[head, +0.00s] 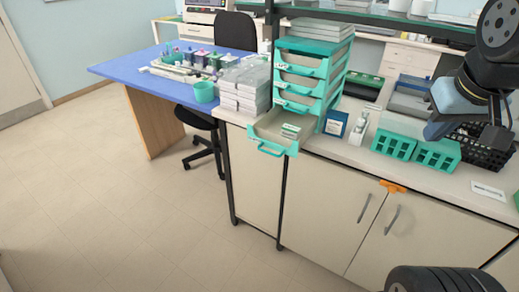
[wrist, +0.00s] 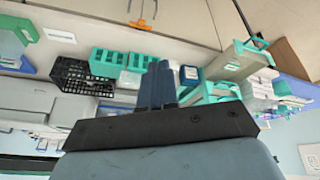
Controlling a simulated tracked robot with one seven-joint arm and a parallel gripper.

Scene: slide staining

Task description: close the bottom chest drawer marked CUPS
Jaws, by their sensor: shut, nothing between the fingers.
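The teal drawer chest (head: 312,62) stands on the counter in the head view. Its bottom drawer (head: 272,144) is pulled far out, with its handle over the counter's front edge and small pale-and-green items inside. The upper drawers look shut. The marking on the bottom drawer is not legible. The open drawer also shows in the wrist view (wrist: 238,64), right of the fingers. My gripper (head: 435,132) is over the counter, well to the right of the chest, and its closed, empty fingers (wrist: 160,68) show in the wrist view.
Teal racks (head: 393,144) and a black basket (head: 487,150) stand beneath and beside my gripper. A white bottle (head: 358,128) and a blue-framed box (head: 335,123) stand between them and the chest. Stacked slide boxes (head: 243,88) stand left of the drawer. Floor in front is clear.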

